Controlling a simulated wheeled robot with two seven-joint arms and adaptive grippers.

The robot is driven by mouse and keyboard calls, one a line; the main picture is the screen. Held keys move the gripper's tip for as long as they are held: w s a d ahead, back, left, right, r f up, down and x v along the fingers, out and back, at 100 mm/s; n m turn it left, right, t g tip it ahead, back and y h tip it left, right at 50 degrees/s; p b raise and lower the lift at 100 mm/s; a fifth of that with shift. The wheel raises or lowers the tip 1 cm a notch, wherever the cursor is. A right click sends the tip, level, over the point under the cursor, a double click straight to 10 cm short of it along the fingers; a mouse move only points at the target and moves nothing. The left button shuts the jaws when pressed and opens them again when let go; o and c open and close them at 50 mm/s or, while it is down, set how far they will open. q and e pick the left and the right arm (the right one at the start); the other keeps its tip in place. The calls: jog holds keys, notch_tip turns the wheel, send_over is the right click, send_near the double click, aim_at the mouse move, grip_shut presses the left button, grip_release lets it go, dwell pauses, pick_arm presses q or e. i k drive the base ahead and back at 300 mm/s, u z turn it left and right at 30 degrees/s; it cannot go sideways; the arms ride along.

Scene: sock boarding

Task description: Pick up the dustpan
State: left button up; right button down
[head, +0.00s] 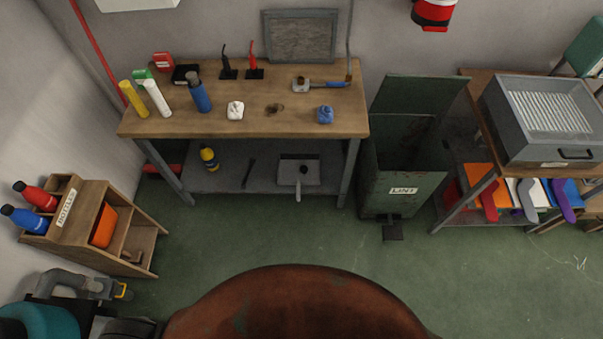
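The dustpan (308,172) appears as a flat grey pan with a pale handle pointing toward me. It lies on the lower shelf (225,180) of the wooden workbench, right of the middle. A small dark object (304,169) shows at the pan; I cannot tell what it is. A dark stick-like thing (249,172) lies left of the pan on the same shelf. Neither of my grippers can be made out in the head view, and nothing is seen touching the dustpan.
The workbench top (255,116) overhangs the shelf and holds bottles and small items. A yellow-and-black bottle (208,157) stands on the shelf. A green lint bin (402,192) with a pedal stands right of the bench, a bottle rack (135,222) left. Green floor (215,240) in front is clear.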

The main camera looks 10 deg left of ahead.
aim_at(289, 172)
jog(key=u, duration=0.15)
jog(key=k, duration=0.35)
jog(key=z, duration=0.25)
jog(key=i, duration=0.65)
jog(key=u, duration=0.9)
jog(key=i, duration=0.45)
jog(key=u, duration=0.4)
